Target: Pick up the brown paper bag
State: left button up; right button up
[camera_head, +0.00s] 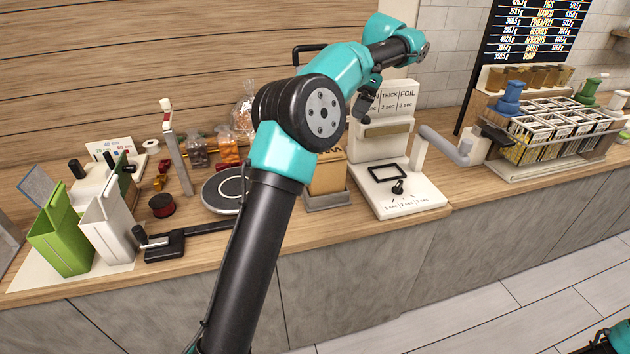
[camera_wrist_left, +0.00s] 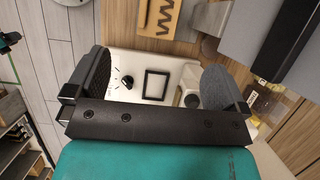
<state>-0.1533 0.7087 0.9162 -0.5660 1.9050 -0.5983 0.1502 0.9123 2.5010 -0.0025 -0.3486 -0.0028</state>
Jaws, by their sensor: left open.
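Brown paper bags (camera_head: 328,176) stand in a grey holder on the counter, partly hidden behind my left arm in the head view. In the left wrist view a tan shape with dark zigzag edges (camera_wrist_left: 160,16), which looks like the bags from above, lies at the top edge, beyond the fingers. My left gripper (camera_head: 366,102) is raised over the white sealer machine, up and to the right of the bags. In the left wrist view the gripper (camera_wrist_left: 157,82) is open, with nothing between its fingers.
The white sealer (camera_head: 408,192) with a lever stands right of the bags. A round dark plate (camera_head: 222,192) is to their left. Green (camera_head: 62,240) and white (camera_head: 110,226) open bags stand at the far left.

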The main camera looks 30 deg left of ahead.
aim_at(326, 156)
pick_arm(q)
jog(key=shift+f, duration=0.1)
jog(key=x, duration=1.2)
jog(key=shift+x, duration=2.6)
jog(key=shift+w, duration=0.1)
jog(key=shift+c, duration=0.2)
jog(key=c, duration=1.4)
jog(key=shift+c, duration=0.2)
